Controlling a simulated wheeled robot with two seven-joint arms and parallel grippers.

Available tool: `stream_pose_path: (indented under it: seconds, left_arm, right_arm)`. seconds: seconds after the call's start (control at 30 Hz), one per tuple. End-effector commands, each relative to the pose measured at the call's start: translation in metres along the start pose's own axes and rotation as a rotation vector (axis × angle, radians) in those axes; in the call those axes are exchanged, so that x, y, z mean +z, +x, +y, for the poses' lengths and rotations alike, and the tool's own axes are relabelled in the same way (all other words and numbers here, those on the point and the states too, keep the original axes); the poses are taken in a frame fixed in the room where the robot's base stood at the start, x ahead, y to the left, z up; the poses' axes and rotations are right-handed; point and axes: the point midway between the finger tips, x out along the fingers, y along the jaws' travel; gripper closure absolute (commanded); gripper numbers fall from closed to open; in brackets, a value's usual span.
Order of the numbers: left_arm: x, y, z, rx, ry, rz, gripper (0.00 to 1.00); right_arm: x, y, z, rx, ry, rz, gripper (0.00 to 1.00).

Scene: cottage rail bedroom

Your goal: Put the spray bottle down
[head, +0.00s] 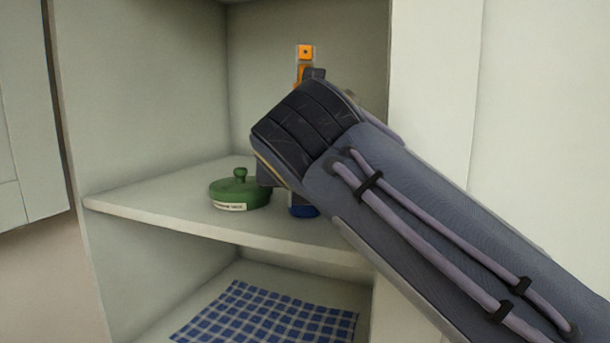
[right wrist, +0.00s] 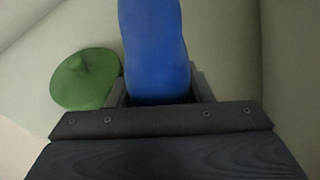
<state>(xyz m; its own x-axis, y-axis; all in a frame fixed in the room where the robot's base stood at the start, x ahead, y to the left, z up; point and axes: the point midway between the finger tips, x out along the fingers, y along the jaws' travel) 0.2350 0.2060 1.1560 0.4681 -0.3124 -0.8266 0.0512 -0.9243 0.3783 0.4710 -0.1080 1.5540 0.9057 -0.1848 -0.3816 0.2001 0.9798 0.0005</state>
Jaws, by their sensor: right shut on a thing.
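The spray bottle has an orange nozzle (head: 305,66) and a blue body; its blue base (head: 304,211) shows below my right gripper in the head view, at the middle shelf (head: 170,205). My right gripper (head: 283,180) is shut on the bottle, and my wrist hides most of its body. In the right wrist view the blue body (right wrist: 155,50) stands between the fingers (right wrist: 160,88). The bottle looks upright. I cannot tell whether its base touches the shelf. My left gripper is not in view.
A green lidded pot (head: 240,191) with a label sits on the shelf just left of the bottle; it also shows in the right wrist view (right wrist: 84,80). A blue checked cloth (head: 268,318) lies on the lower shelf. The cabinet walls stand on both sides.

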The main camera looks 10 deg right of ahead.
Motion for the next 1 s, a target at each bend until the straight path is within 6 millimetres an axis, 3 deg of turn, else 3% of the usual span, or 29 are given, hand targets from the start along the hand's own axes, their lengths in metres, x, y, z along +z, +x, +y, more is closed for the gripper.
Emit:
stream_pose_path:
  seconds: [0.17,0.2,0.33,0.7,0.87,1.0]
  left_arm:
    - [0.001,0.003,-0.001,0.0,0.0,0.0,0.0]
    - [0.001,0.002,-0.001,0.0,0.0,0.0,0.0]
    - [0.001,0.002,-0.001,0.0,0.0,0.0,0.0]
    - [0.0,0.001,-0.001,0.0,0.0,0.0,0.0]
    - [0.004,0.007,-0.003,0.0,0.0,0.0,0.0]
    - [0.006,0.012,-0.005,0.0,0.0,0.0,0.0]
  right_arm:
    - [-0.003,0.001,0.0,0.001,0.0,-0.002,0.95]
    - [-0.002,0.001,0.0,0.0,-0.001,0.0,0.49]
    - [-0.002,0.001,0.0,0.0,-0.001,0.001,0.32]
    - [0.0,-0.004,0.001,0.002,0.0,0.0,0.32]
    - [-0.001,-0.029,0.002,0.006,0.0,-0.002,0.32]
    - [-0.001,-0.06,0.002,0.007,0.001,-0.002,0.32]
